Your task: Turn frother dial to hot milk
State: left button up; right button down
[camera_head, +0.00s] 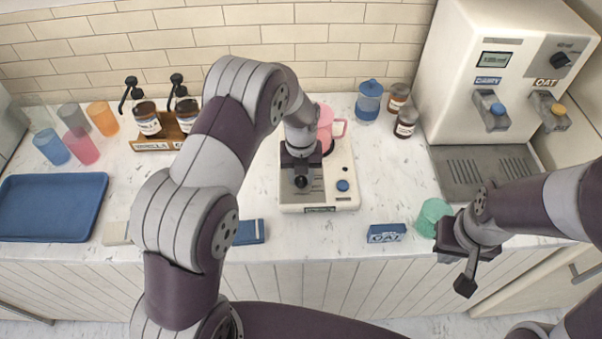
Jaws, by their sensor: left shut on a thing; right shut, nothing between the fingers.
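The frother (343,163) is a white box with a pink jug (328,120) on its back part. Its black dial (301,182) is on the front panel at the left, and a blue button (342,185) is to the right of it. My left gripper (301,172) points down over the panel and is shut on the dial. The fingertips and part of the dial are hard to make out, and the dial's setting cannot be read. My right gripper (465,284) is shut and empty, in front of the counter's front edge at the right.
A green cup (433,214) stands close to my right gripper. A blue OAT box (386,233) lies near the front edge. A white milk dispenser (480,90) stands at the right. Syrup bottles (146,118), coloured cups (80,148) and a blue tray (50,207) are at the left.

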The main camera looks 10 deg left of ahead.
pick_arm(q)
jog(key=o, duration=0.9)
jog(key=shift+w+r, duration=0.2)
jog(key=shift+o, duration=0.7)
jog(key=shift+s+f, duration=0.1)
notch_tip(320, 180, up, 13)
jog(key=b, duration=0.1)
jog(key=shift+f, duration=0.15)
